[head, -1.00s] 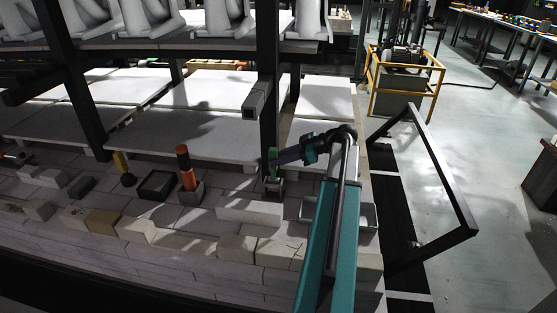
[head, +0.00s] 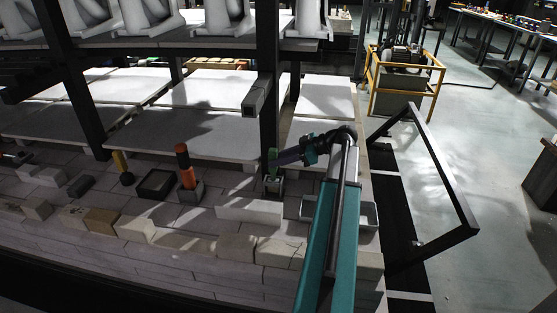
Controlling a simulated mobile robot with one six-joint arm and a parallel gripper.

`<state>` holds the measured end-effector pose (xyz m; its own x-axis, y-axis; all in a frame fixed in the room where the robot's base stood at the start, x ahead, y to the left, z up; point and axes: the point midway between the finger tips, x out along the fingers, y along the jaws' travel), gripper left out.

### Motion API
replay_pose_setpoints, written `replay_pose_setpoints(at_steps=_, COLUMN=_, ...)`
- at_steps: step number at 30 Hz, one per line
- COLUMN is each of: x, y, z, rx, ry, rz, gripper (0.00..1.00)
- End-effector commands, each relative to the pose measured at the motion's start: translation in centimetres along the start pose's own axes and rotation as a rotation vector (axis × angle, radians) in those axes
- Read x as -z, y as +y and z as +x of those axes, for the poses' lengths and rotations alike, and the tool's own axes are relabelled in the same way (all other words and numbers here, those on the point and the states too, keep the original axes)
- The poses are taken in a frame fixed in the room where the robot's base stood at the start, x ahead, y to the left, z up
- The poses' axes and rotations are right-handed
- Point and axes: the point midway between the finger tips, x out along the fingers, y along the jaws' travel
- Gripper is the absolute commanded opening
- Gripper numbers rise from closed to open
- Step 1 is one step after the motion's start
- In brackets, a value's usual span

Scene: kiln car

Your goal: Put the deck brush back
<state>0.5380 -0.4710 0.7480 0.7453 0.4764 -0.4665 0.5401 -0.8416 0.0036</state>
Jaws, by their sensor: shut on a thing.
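My gripper (head: 275,159) reaches left from the arm and is shut on an upright green-handled thing (head: 272,154), which I take to be the deck brush. It stands beside the dark post. Its lower end is at a small grey open holder (head: 274,189) on the brick deck. I cannot tell whether it rests on the holder's bottom or is still held a little above it. The brush head is not clearly visible.
The dark post (head: 268,90) rises close behind my gripper. A grey tray (head: 368,214) is at right.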

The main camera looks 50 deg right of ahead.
Motion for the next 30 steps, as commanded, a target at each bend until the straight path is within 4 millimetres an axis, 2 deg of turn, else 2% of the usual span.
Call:
replay_pose_setpoints(at_steps=26, x=-0.93, y=0.0, z=0.5, rx=0.0, ry=0.001, rz=0.0, gripper=0.0)
replay_pose_setpoints(at_steps=27, x=-0.93, y=0.0, z=0.5, rx=0.0, ry=0.001, rz=0.0, gripper=0.26)
replay_pose_setpoints(at_steps=30, x=-0.93, y=0.0, z=0.5, rx=0.0, ry=0.0, rz=0.0, gripper=0.43)
